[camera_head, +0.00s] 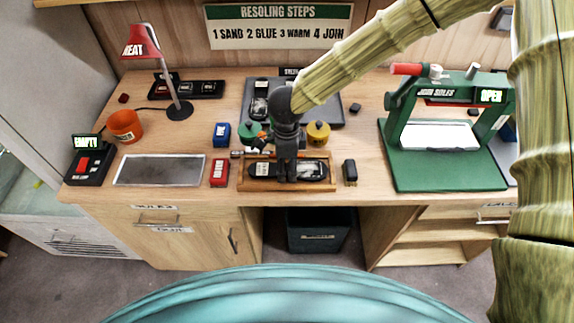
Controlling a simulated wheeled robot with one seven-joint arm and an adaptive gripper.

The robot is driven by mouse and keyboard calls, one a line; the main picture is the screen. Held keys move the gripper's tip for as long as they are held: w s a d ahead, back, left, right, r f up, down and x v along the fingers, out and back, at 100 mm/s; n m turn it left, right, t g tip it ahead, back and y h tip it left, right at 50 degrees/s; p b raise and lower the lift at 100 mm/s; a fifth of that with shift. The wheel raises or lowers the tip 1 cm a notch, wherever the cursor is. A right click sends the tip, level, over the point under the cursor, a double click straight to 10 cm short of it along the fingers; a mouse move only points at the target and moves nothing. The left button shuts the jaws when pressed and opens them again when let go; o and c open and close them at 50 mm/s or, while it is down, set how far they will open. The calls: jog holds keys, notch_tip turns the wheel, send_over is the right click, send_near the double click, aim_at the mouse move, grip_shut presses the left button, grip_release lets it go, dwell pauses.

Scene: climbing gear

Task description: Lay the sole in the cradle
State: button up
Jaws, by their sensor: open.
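The wooden cradle (330,187) stands at the front middle of the bench. A long dark piece with pale patches, seemingly the sole (316,171), lies lengthwise inside the cradle. My gripper (287,179) points straight down over the middle of that piece, with its fingers open. The fingers hide the piece's centre, and I cannot tell whether they touch it.
A grey tray (335,113) lies behind. A yellow tin (318,133), a red block (219,173) and a dark block (350,171) stand near the cradle. The green press (440,172) is right; a flat metal plate (160,170) and heat lamp (142,48) are left.

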aim_at(287, 169)
notch_tip(287, 169, up, 12)
jog(key=b, duration=0.2)
jog(key=shift+c, duration=0.2)
dwell(1.2)
